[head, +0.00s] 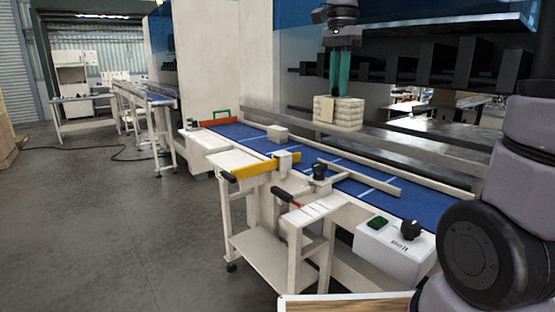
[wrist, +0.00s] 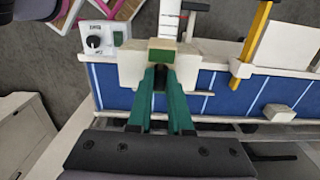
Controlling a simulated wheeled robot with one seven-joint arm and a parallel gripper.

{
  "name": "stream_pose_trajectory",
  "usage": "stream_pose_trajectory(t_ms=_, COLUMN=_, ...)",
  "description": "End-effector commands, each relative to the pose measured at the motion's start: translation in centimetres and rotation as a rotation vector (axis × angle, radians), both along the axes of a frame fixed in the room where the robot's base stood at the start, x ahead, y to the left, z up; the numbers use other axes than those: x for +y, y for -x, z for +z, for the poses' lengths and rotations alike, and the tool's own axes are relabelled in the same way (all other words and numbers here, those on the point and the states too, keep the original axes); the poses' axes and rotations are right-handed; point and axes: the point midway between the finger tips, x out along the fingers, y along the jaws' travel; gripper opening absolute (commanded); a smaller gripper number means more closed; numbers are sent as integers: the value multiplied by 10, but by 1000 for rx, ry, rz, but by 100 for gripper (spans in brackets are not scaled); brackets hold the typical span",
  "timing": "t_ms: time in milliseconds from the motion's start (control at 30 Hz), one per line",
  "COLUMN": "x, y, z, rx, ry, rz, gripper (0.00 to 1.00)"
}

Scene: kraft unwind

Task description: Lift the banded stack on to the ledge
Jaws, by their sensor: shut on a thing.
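The banded stack (head: 338,114) is a cream, layered block with a tan patch on one side. My gripper (head: 341,90) has green fingers and is shut on the stack from above. In the wrist view the fingers (wrist: 160,72) cover the middle of the stack (wrist: 130,66), and its pale ends show on both sides. The stack hangs over the back side of the blue conveyor. A long grey ledge (head: 430,152) runs behind the belt. I cannot tell whether the stack's underside touches anything.
A small pale block (head: 277,133) lies on the blue belt (head: 240,132). A yellow bar (head: 266,168), a pale diagonal guide (head: 360,177) and a control box (head: 393,247) with a black knob stand along the front. A dark slotted structure (head: 430,68) is behind. The floor at left is mostly clear.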

Motion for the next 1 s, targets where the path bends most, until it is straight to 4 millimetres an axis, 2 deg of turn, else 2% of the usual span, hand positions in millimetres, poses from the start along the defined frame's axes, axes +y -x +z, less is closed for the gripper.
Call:
stream_pose_trajectory(t_ms=700, x=40, y=-52, z=0, rx=0, ry=0, rz=1, gripper=0)
stream_pose_trajectory(t_ms=1000, x=47, y=-60, z=0, rx=-1, ry=-1, rz=-1, gripper=0)
